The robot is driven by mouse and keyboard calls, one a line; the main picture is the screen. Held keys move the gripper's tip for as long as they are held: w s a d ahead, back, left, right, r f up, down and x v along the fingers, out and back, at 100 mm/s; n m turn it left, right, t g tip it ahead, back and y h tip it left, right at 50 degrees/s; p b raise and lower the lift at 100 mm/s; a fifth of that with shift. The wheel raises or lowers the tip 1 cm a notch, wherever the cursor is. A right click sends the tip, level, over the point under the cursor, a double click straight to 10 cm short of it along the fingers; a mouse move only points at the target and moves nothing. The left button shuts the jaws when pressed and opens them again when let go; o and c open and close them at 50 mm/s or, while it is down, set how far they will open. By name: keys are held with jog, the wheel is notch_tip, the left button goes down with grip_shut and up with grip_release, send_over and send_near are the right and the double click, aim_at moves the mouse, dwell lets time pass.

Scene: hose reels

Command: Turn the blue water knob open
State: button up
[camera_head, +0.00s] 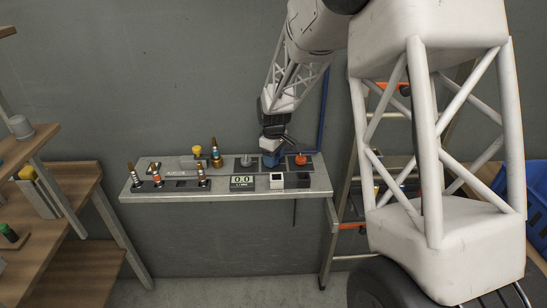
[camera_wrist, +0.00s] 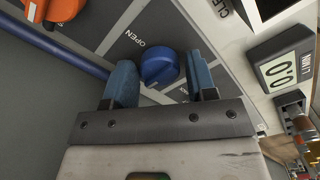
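The blue water knob (camera_wrist: 160,67) sits on a grey panel with the word OPEN printed beside it in the wrist view. It also shows in the head view (camera_head: 270,159) at the back of the bench, partly hidden by my gripper. My gripper (camera_wrist: 163,82) is open, with one blue fingertip on each side of the knob. A gap shows between the knob and each finger; I cannot tell whether the fingers reach down around it.
An orange-red knob (camera_head: 301,159) stands just right of the blue one, and a grey knob (camera_head: 247,160) to its left. A digital display (camera_head: 242,182) and several hose fittings sit on the bench (camera_head: 212,194). A ladder (camera_head: 347,207) stands at the right.

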jog(key=c, duration=0.6)
jog(key=shift+m, duration=0.4)
jog(key=m, duration=0.3)
jog(key=shift+r, duration=0.1)
jog(key=m, duration=0.4)
jog(key=shift+m, duration=0.4)
jog(key=m, duration=0.4)
jog(key=shift+m, duration=0.3)
jog(key=m, duration=0.4)
jog(key=shift+m, duration=0.4)
